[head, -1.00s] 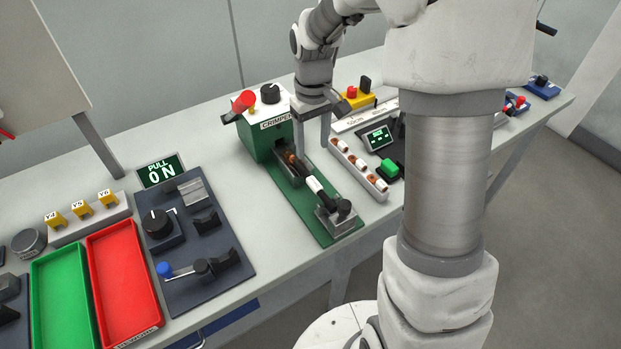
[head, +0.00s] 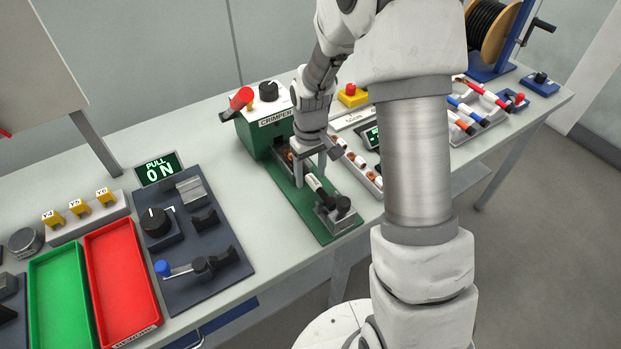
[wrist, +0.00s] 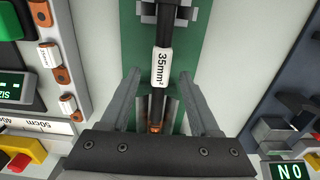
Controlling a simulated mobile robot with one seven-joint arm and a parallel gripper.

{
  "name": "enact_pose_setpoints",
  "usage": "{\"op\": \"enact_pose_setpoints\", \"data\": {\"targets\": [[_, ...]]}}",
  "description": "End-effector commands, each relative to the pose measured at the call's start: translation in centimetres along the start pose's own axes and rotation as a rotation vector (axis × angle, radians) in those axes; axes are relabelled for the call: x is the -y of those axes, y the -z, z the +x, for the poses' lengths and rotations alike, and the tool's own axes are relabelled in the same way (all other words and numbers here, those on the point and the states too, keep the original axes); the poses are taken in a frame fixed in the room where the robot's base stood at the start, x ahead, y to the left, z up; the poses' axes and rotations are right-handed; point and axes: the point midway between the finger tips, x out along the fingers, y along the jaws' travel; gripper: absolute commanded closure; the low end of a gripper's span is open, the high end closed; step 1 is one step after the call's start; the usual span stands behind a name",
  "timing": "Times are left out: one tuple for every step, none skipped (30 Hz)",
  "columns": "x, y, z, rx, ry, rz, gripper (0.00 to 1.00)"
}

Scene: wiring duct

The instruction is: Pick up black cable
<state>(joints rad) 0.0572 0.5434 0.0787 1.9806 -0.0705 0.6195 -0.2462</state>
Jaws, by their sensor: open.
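The black cable (head: 316,185) is a short length with a white sleeve, lying along the green crimper bed (head: 336,229). In the wrist view the cable (wrist: 164,38) carries a white "35mm²" label and has a copper end low in the picture. My gripper (head: 310,172) is open above the cable near the crimper head. In the wrist view my gripper (wrist: 160,88) has one finger on each side of the cable, with gaps to it. The cable's near end is at a black clamp (head: 340,205). I cannot tell how far above the cable the fingertips are.
The crimper box (head: 266,132) stands just behind my gripper. A white rack with copper lugs (head: 358,162) is close on the right. A dark panel with knob and lever (head: 205,245) and a red tray (head: 124,285) lie left. Coloured cables (head: 470,108) and a spool (head: 492,28) are back right.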

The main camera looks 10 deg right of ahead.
Motion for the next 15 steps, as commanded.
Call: {"op": "enact_pose_setpoints", "data": {"targets": [[0.00,0.00,-0.02,0.000,0.000,0.000,0.38],[0.00,-0.01,-0.02,0.000,0.000,0.000,0.38],[0.00,-0.01,-0.03,0.000,0.000,0.000,0.43],[0.00,-0.01,-0.03,0.000,0.000,0.000,0.48],[0.00,-0.01,-0.03,0.000,0.000,0.000,0.54],[0.00,-0.01,-0.04,0.000,0.000,0.000,0.61],[0.00,-0.01,-0.04,0.000,0.000,0.000,0.66],[0.00,-0.01,-0.04,0.000,0.000,0.000,0.72],[0.00,-0.01,-0.04,0.000,0.000,0.000,0.79],[0.00,-0.01,-0.04,0.000,0.000,0.000,0.84],[0.00,-0.01,-0.05,0.000,0.000,0.000,0.90],[0.00,-0.01,-0.05,0.000,0.000,0.000,0.97],[0.00,-0.01,-0.05,0.000,0.000,0.000,1.00],[0.00,-0.01,-0.05,0.000,0.000,0.000,1.00],[0.00,-0.01,-0.05,0.000,0.000,0.000,1.00]]}}
